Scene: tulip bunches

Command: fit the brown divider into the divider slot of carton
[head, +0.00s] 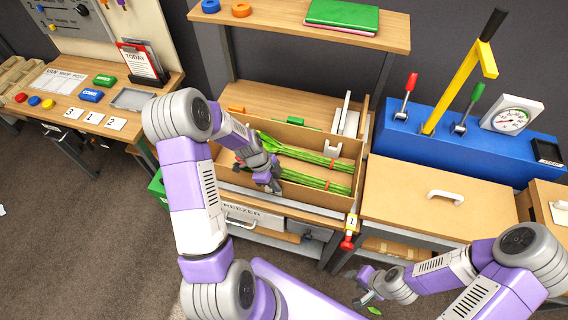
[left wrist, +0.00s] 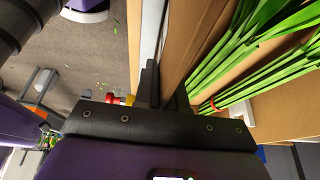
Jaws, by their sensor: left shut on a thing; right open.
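The open brown carton (head: 207,178) stands on the workbench with green tulip bunches (head: 315,181) lying in it, red bands around their stems. A white bracket (head: 333,149) sits at the carton's right end. My left gripper (head: 272,182) is over the carton's front left part, pointing down. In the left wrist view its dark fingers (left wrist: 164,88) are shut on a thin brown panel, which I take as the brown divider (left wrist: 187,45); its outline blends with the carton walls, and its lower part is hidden. My right gripper (head: 362,287) is open and empty, low in front of the bench.
A blue block with levers (head: 395,130) and a yellow handle stands right of the carton. A brown lidded box (head: 430,195) is in front of it. White upright pieces (head: 347,118) stand behind the carton's right end. A shelf (head: 280,25) is above.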

